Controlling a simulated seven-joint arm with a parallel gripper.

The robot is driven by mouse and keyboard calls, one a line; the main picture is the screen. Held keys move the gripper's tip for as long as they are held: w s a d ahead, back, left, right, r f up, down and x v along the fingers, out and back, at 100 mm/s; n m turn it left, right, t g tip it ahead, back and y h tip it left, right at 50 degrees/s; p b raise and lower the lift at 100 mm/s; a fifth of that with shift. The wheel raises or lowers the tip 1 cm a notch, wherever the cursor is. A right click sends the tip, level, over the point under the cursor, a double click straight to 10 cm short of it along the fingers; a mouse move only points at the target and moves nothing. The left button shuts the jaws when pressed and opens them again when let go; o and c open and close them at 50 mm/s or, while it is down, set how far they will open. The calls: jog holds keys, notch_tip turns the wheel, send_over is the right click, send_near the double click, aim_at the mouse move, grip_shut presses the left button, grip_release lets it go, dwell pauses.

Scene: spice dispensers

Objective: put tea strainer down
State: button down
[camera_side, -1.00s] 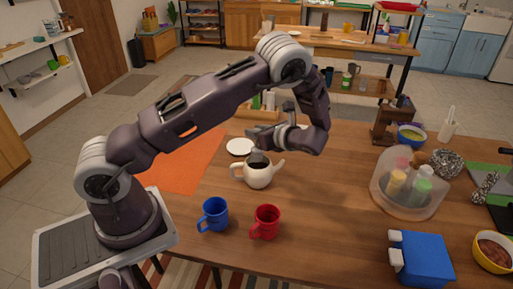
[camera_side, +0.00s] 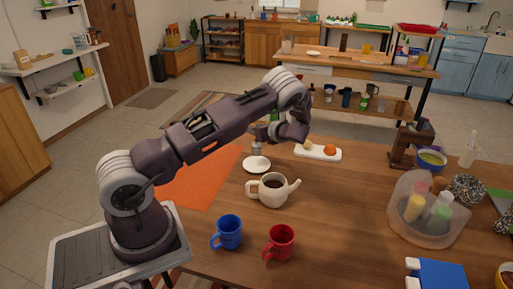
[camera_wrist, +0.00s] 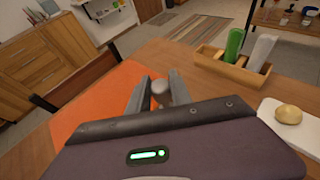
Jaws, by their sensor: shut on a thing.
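My gripper (camera_wrist: 160,88) is shut on a small grey piece (camera_wrist: 160,87), which I take to be the tea strainer's handle. In the side view the grey strainer (camera_side: 256,149) hangs below my gripper, at the small white saucer (camera_side: 257,167). I cannot tell whether it touches the saucer. The strainer's lower part is hidden in the wrist view. The white teapot (camera_side: 273,193) stands in front of the saucer, open at the top with a dark inside.
A blue mug (camera_side: 229,233) and a red mug (camera_side: 281,243) stand nearer the front edge. A white tray (camera_side: 318,154) lies behind and right. A wooden holder (camera_wrist: 229,70) with bottles stands beyond my gripper. A clear bin (camera_side: 428,232) is at right.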

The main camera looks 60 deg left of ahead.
jog(key=shift+f, duration=2.25)
jog(key=shift+f, duration=0.1)
jog(key=c, duration=1.2)
grip_release()
jog(key=shift+o, duration=0.2)
